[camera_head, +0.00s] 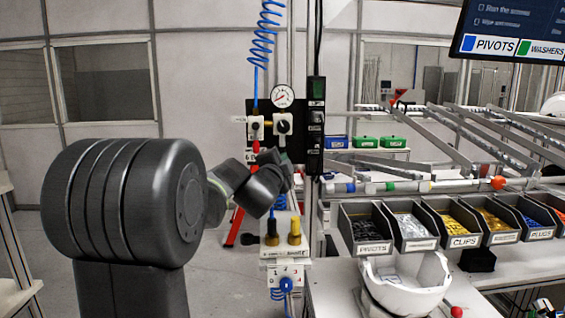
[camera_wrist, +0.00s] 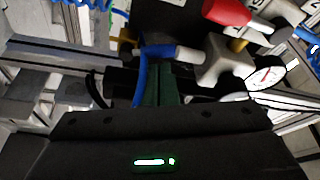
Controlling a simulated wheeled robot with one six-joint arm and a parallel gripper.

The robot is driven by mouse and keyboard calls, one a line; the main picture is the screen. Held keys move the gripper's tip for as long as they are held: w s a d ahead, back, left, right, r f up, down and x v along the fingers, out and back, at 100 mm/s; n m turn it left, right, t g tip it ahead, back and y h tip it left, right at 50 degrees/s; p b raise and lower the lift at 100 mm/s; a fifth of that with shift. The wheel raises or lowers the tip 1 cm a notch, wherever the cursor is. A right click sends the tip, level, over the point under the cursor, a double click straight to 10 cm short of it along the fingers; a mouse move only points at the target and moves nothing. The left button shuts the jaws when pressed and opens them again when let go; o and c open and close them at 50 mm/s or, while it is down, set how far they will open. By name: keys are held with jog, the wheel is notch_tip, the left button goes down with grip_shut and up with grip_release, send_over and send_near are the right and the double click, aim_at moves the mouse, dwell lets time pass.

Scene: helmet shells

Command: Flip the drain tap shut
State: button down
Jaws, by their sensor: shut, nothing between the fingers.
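In the wrist view a bent blue lever (camera_wrist: 143,80) joins a grey metal fitting (camera_wrist: 225,62); it looks like the drain tap, though no label confirms this. A red handle (camera_wrist: 227,12) sits above it. My gripper (camera_wrist: 163,88) has its dark green fingers closed together, with the blue lever close along their left side and across their tips. I cannot tell whether they touch. In the head view my gripper (camera_head: 284,168) is in front of the lower part of the air panel, and the lever is hidden there.
The black air panel carries a round gauge (camera_head: 283,96) and a dark knob (camera_head: 283,124). A small stand with black and yellow fittings (camera_head: 294,232) is below my gripper. Parts bins (camera_head: 412,226) and a white helmet shell (camera_head: 405,288) are on the bench at right.

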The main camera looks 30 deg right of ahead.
jog(key=shift+w+a+f+n+t+b, duration=0.1)
jog(key=shift+a+n+t+b, duration=0.15)
jog(key=shift+n+b, duration=0.75)
jog(key=shift+b, duration=0.35)
jog(key=n+t+b, duration=0.1)
jog(key=n+b, duration=0.1)
jog(key=b, duration=0.1)
jog(key=a+f+n+t+b, duration=0.1)
jog(key=n+b, duration=0.1)
jog(key=b, duration=0.2)
jog(key=w+n+t+b, duration=0.1)
jog(key=n+b, duration=0.2)
jog(key=b, duration=0.1)
jog(key=shift+a+f+y, duration=0.3)
jog(key=shift+a+y, duration=0.05)
jog(key=shift+y, duration=0.05)
jog(key=shift+a+f+b, duration=0.1)
jog(key=shift+a+b, duration=0.05)
jog(key=shift+b, duration=0.35)
